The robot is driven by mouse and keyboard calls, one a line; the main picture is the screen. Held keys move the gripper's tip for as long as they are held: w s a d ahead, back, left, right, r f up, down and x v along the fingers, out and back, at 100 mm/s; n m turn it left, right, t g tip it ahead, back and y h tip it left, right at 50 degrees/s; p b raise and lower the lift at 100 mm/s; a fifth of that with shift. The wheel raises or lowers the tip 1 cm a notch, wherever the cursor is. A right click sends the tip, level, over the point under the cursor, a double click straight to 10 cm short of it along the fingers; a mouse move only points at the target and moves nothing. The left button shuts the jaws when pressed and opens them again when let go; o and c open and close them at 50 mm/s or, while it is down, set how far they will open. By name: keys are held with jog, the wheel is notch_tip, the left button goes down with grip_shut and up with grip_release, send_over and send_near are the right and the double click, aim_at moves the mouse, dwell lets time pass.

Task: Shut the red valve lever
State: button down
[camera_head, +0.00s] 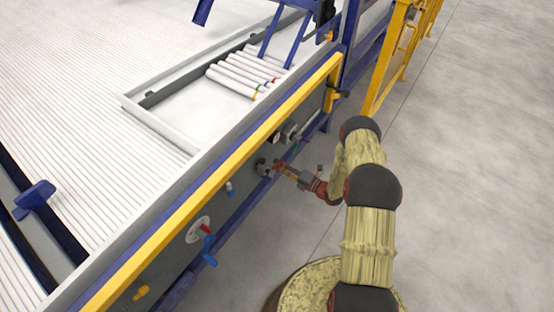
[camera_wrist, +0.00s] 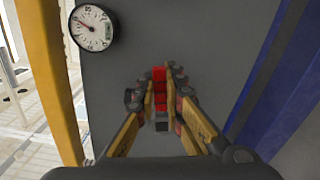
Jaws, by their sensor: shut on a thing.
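The red valve lever (camera_wrist: 159,74) is in the middle of the wrist view, in front of the dark grey panel. It points up in that picture. The two fingers of my gripper (camera_wrist: 160,92) are closed against its left and right sides. In the head view my gripper (camera_head: 286,172) reaches left to the panel's side face, and only a small red bit of the lever (camera_head: 278,166) shows at the fingertips. The fingers hide most of the lever and its mount there.
A white dial gauge (camera_wrist: 92,27) is at upper left in the wrist view, near a yellow rail (camera_wrist: 48,70). A blue post (camera_wrist: 262,75) stands at right. In the head view, several pipes (camera_head: 240,75) lie on the table above, and red and blue handles (camera_head: 207,240) sit further along the panel.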

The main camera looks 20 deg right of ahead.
jog(key=shift+d+f+m+b, duration=0.1)
jog(key=shift+f+m+b, duration=0.35)
jog(key=shift+m, duration=0.65)
jog(key=shift+f, duration=0.15)
jog(key=c, duration=1.8)
grip_release()
jog(key=shift+c, duration=0.2)
jog(key=v, duration=1.2)
